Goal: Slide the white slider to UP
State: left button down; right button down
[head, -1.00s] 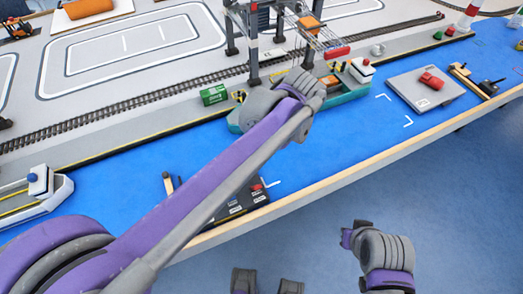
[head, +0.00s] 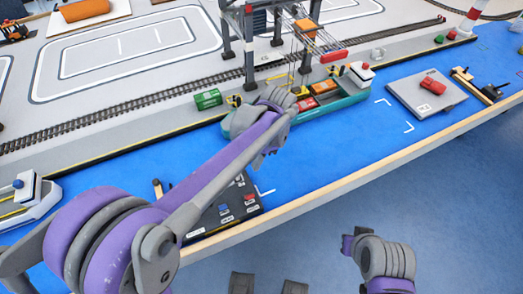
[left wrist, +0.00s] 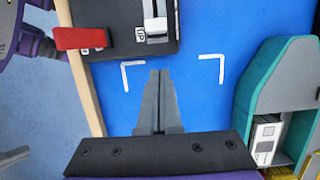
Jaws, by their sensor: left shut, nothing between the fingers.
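The black control box (head: 226,208) lies near the table's front edge, partly behind my left arm. It also shows at the top of the left wrist view (left wrist: 112,12). There, the white slider (left wrist: 157,39) sits in its slot, beside a small sideways label that seems to read UP. The slot's far end is cut off by the frame. My left gripper (left wrist: 160,74) is shut and empty, its tips over blue surface, apart from the slider and below it in that view.
A red lever (left wrist: 80,38) sticks out of the box left of the slider. A teal ship (head: 343,98) lies beyond my left gripper, below the crane (head: 249,45). White corner marks (left wrist: 211,68) are on the blue surface. The wooden edge (head: 330,190) runs close by.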

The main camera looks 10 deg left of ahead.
aim_at(242, 177)
pick_arm(q)
jog(key=shift+s+a+r, duration=0.1)
jog(key=shift+s+a, duration=0.4)
jog(key=shift+a, duration=0.25)
jog(key=shift+s+a+r, duration=0.1)
jog(key=shift+s+a, duration=0.4)
jog(key=shift+a, duration=0.25)
